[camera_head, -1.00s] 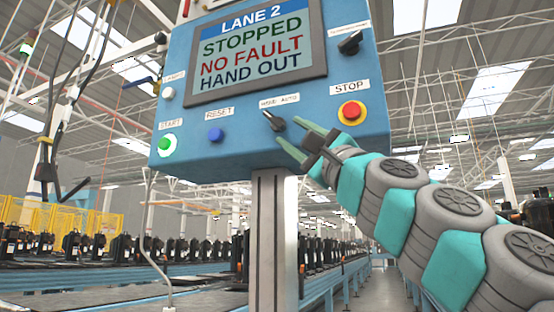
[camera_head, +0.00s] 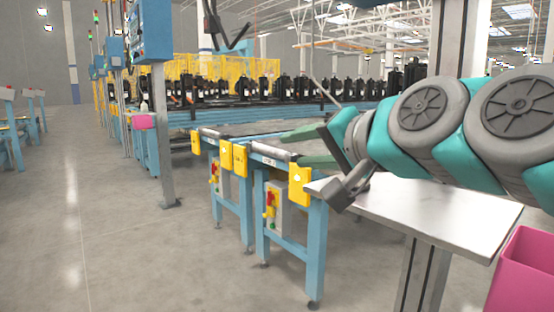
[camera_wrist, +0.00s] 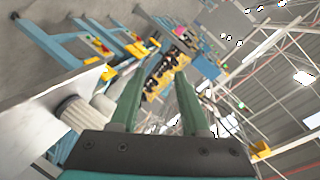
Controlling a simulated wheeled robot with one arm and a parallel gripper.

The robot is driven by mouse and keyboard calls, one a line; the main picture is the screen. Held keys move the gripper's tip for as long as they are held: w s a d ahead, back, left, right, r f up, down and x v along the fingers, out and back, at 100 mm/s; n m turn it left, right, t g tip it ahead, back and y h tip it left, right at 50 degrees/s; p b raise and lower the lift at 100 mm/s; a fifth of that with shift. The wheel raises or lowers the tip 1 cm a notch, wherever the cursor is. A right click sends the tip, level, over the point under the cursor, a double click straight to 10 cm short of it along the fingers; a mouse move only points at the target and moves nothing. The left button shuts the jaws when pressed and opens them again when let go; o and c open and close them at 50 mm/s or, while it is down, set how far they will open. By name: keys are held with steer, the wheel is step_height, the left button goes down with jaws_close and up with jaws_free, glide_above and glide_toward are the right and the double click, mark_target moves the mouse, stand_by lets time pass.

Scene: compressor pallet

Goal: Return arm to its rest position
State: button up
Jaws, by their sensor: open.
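My arm reaches in from the right in the head view, and my gripper (camera_head: 300,146) is at its left end. Its green fingers point left and away, over the conveyor ends. In the wrist view both fingers of my gripper (camera_wrist: 158,98) stand apart with nothing between them. The gripper is above and beyond the grey metal table top (camera_head: 440,212); whether it touches anything is hidden, but it looks clear.
Blue conveyor legs (camera_head: 262,212) with yellow end guards (camera_head: 300,187) stand just left of the table. A pink bin (camera_head: 524,275) is at the lower right. A blue control box (camera_head: 152,32) stands on a post at left. The floor (camera_head: 110,240) at left is clear.

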steer(key=s+d+f+n+g+h, duration=0.1)
steer(key=s+f+n+g+h, duration=0.15)
steer(key=f, duration=0.95)
steer(key=s+f+n+g+h, duration=0.1)
steer(key=s+f+g, duration=0.3)
steer(key=f, duration=0.7)
steer(key=s+d+f+n+g+h+p, duration=0.1)
steer(key=s+d+f+g, duration=0.3)
steer(key=s+f, duration=0.4)
steer(key=s+d+f+g+h+p, duration=0.1)
steer(key=s+d+f+g+h, duration=0.2)
steer(key=s+d+f, duration=0.3)
steer(key=s+f+g, duration=0.1)
steer(key=s+f, duration=0.1)
steer(key=s, duration=0.3)
steer(key=shift+f+n, duration=0.2)
steer(key=shift+n, duration=0.15)
steer(key=shift+h, duration=0.25)
